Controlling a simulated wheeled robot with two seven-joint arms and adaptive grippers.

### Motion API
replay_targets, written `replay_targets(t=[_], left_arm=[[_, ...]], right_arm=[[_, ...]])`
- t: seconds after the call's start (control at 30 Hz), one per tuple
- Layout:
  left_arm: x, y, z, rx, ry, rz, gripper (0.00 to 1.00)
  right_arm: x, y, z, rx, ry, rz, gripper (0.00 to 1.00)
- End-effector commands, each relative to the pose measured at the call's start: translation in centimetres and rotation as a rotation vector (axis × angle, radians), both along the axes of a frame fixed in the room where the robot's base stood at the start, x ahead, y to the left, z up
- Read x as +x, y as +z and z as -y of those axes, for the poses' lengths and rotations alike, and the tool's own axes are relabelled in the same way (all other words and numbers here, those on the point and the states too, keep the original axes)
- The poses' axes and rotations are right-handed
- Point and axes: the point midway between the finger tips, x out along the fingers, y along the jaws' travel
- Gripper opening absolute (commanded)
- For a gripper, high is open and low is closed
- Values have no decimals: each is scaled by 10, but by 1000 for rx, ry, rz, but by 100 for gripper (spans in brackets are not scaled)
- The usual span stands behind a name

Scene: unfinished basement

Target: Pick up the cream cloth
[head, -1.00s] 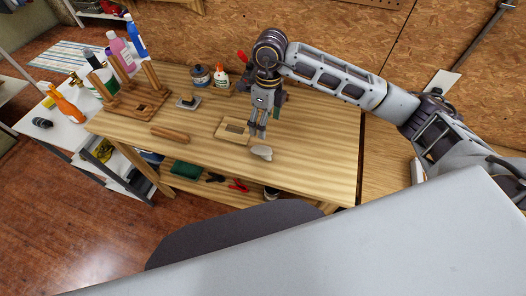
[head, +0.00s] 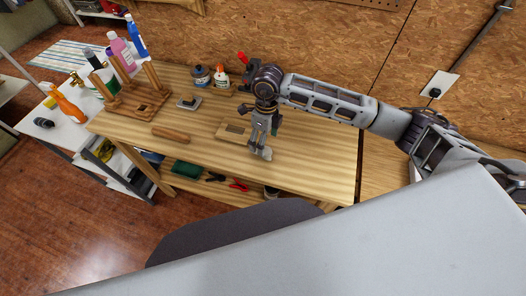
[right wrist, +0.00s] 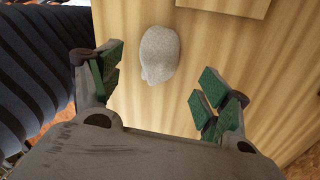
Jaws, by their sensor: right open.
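The cream cloth (head: 267,154) is a small, pale, rounded lump lying on the wooden workbench. In the right wrist view the cloth (right wrist: 160,54) lies on the bench top, just beyond the gap between my fingers and nearer the left finger. My right gripper (head: 257,147) points down at the cloth and partly hides it in the head view. In the right wrist view its green-padded fingers (right wrist: 157,83) are spread apart with nothing between them. My left gripper is not in view.
A wooden block with a dark slot (head: 234,131) lies left of my gripper. A wooden rod (head: 170,134), a wooden rack (head: 143,98) and bottles (head: 221,76) stand or lie further left and back. The bench's right part (head: 320,150) is clear.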

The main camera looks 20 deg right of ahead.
Motion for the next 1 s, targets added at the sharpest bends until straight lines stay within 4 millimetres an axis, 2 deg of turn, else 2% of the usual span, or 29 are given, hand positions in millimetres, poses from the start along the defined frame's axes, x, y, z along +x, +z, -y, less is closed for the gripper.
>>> replay_targets(t=[0.27,0.7,1.0], left_arm=[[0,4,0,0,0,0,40],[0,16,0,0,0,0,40],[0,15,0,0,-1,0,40]], right_arm=[[-2,-7,-1,1,0,-3,77],[-6,-48,-4,-1,0,-2,77],[-6,-52,-4,0,0,0,77]])
